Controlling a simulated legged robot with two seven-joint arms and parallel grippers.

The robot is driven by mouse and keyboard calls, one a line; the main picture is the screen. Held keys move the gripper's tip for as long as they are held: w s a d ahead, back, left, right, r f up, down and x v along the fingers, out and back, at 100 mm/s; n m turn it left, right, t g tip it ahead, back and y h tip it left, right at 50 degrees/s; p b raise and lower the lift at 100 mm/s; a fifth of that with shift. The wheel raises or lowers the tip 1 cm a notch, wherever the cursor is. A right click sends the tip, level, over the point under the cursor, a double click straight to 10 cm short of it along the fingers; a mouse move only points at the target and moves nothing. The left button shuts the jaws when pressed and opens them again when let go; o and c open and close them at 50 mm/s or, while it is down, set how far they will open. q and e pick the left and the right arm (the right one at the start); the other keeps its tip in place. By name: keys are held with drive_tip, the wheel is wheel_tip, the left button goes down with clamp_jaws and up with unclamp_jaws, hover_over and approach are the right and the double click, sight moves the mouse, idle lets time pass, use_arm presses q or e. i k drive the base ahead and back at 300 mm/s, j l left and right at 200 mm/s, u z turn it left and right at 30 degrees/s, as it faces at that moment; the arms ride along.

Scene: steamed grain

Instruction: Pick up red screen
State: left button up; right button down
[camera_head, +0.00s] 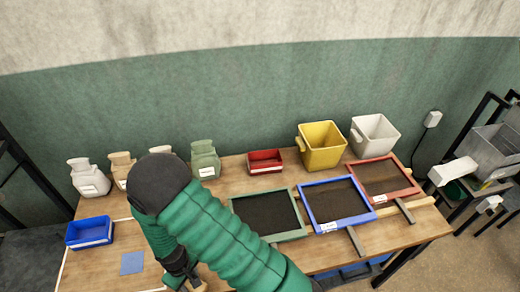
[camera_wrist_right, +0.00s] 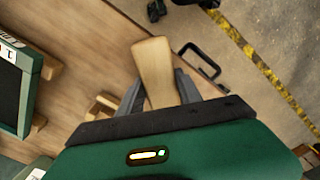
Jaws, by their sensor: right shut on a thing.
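The red screen (camera_head: 382,178) is a red-framed rectangle with a dark brown mesh, lying at the right end of the row of screens. My right gripper (camera_head: 188,286) is at the bottom edge of the head view, far left of the red screen; the bent green arm partly hides it. In the right wrist view my right gripper (camera_wrist_right: 158,92) is shut on a pale wooden handle-like piece (camera_wrist_right: 153,65). What this piece belongs to is hidden. My left gripper is not in view.
The blue screen (camera_head: 337,201) and green screen (camera_head: 267,213) lie left of the red one. A yellow bin (camera_head: 321,147), white bin (camera_head: 373,137) and red tray (camera_head: 265,162) stand behind. A blue tray (camera_head: 89,232) and several sacks are at the left. A metal machine (camera_head: 492,150) stands right.

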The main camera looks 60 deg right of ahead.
sight(378, 176)
drive_tip(key=k+l, duration=0.2)
drive_tip(key=k, duration=0.25)
drive_tip(key=k+l, duration=0.25)
drive_tip(key=k, duration=0.2)
drive_tip(key=k+l, duration=0.2)
drive_tip(key=k, duration=0.2)
drive_tip(key=k+l, duration=0.25)
drive_tip(key=k, duration=0.2)
drive_tip(key=k+l, duration=0.2)
drive_tip(key=k, duration=0.25)
drive_tip(key=k+l+z, duration=0.15)
drive_tip(key=z, duration=0.3)
drive_tip(key=k+l+z, duration=0.25)
drive_tip(key=z, duration=0.2)
drive_tip(key=k+l+z, duration=0.15)
drive_tip(key=l+z, duration=0.15)
drive_tip(key=z, duration=0.15)
drive_tip(key=k+l+z, duration=0.1)
drive_tip(key=l+z, duration=0.2)
drive_tip(key=z, duration=0.15)
drive_tip(key=i+j+z, duration=0.3)
drive_tip(key=i+l, duration=0.05)
drive_tip(key=i, duration=0.05)
